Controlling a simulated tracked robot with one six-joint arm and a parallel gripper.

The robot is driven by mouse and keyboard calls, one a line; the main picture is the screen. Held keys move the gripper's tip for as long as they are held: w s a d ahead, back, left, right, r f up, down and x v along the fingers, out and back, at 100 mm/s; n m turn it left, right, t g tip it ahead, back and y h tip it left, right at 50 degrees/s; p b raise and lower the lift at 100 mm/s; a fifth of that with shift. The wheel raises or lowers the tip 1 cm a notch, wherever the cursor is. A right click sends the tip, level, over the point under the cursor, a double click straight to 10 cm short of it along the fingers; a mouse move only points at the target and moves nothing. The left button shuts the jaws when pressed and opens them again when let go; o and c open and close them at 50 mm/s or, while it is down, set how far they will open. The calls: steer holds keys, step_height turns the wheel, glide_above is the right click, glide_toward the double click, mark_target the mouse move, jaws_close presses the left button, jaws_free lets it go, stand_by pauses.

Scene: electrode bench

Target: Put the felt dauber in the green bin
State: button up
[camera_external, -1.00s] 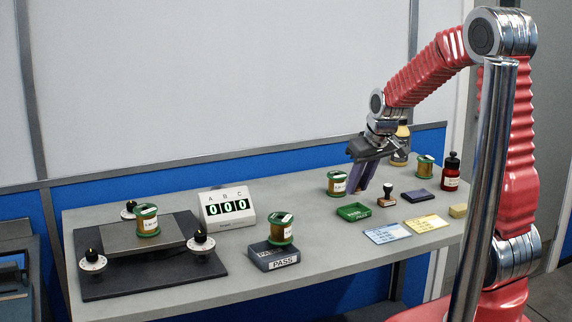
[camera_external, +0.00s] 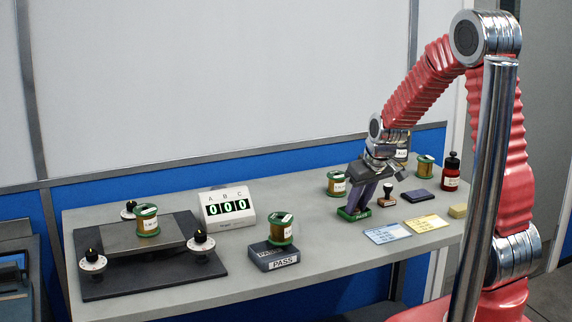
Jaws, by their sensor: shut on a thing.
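A small, low green box (camera_external: 343,212), with pale lettering seen on its face earlier, lies on the bench right of its middle. My gripper (camera_external: 354,209) points down with its purple fingers at this box. It appears shut on it, and the fingers hide much of it. The box seems to be at bench height. I cannot make out a felt dauber for certain. I see no other clear green bin.
A black-knobbed stamp (camera_external: 388,192) and a dark pad (camera_external: 418,197) stand close on the right. A green-rimmed spool (camera_external: 337,184) stands just behind. Blue (camera_external: 387,234) and yellow (camera_external: 426,223) cards lie in front. A red bottle (camera_external: 451,173) stands farther right.

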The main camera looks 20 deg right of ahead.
steer(key=shift+f, duration=0.1)
steer(key=o, duration=0.8)
steer(key=shift+c, duration=0.2)
steer(key=v, duration=1.2)
steer(key=shift+s, duration=0.1)
